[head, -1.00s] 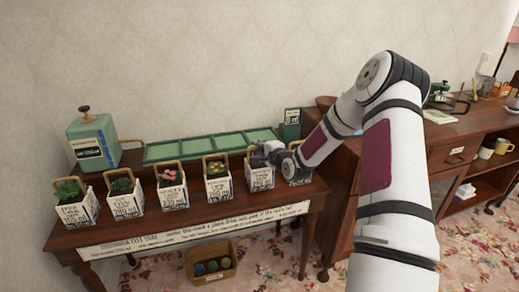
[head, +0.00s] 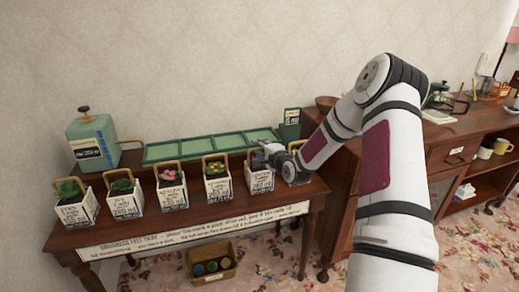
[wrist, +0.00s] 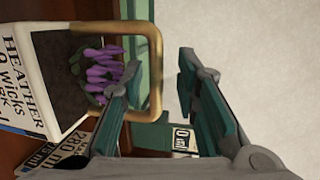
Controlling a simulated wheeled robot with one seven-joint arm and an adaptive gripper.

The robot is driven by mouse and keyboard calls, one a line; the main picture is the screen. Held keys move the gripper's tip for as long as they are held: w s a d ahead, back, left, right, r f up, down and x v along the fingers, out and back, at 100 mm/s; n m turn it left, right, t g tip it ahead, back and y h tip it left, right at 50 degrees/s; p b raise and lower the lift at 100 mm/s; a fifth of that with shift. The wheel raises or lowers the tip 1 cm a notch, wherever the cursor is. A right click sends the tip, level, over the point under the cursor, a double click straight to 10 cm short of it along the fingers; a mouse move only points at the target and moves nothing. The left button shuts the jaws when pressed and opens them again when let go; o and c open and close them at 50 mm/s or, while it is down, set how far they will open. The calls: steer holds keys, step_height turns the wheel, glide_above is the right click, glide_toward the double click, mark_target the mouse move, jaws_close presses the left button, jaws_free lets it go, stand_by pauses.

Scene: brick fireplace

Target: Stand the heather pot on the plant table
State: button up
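The heather pot (head: 259,178) is a white, lettered square pot with purple flowers and a tan hoop handle. It stands in the row of pots on a dark wooden table (head: 150,232). In the wrist view its label reads HEATHER, and the pot (wrist: 30,75) appears sideways at the left. My gripper (head: 268,152) is at the top of this pot in the head view. In the wrist view my gripper (wrist: 160,70) is open, with the handle's top bar (wrist: 156,70) between its two fingers in the picture. I cannot tell whether either finger touches it.
Several similar pots stand left of the heather, the nearest being a flowered pot (head: 218,180). Another pot (head: 292,171) on the right is partly hidden by my arm. A green tray (head: 180,152) and a green canister (head: 92,140) are behind. A dark cabinet (head: 345,190) stands right.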

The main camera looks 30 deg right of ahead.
steer(key=p+v, duration=0.1)
steer(key=v, duration=1)
steer(key=s+a+r+n+g, duration=0.9)
steer(key=s+a+r+n, duration=0.25)
steer(key=a, duration=0.25)
steer(key=s+a+r+n+g, duration=0.1)
steer(key=s+a, duration=0.3)
steer(key=s, duration=0.4)
steer(key=s+a+r+n+g+y, duration=0.1)
steer(key=s+a+n, duration=0.3)
steer(key=s, duration=0.5)
steer(key=s+a+r+n+g, duration=0.2)
steer(key=s+a+r+n, duration=0.1)
steer(key=s, duration=0.6)
steer(key=shift+s+a+y, duration=0.25)
steer(key=shift+a+y, duration=0.05)
steer(key=shift+a, duration=0.4)
steer(key=shift+r, duration=0.2)
step_height(320, 180, up, 8)
steer(key=t+p, duration=0.1)
steer(key=p, duration=0.6)
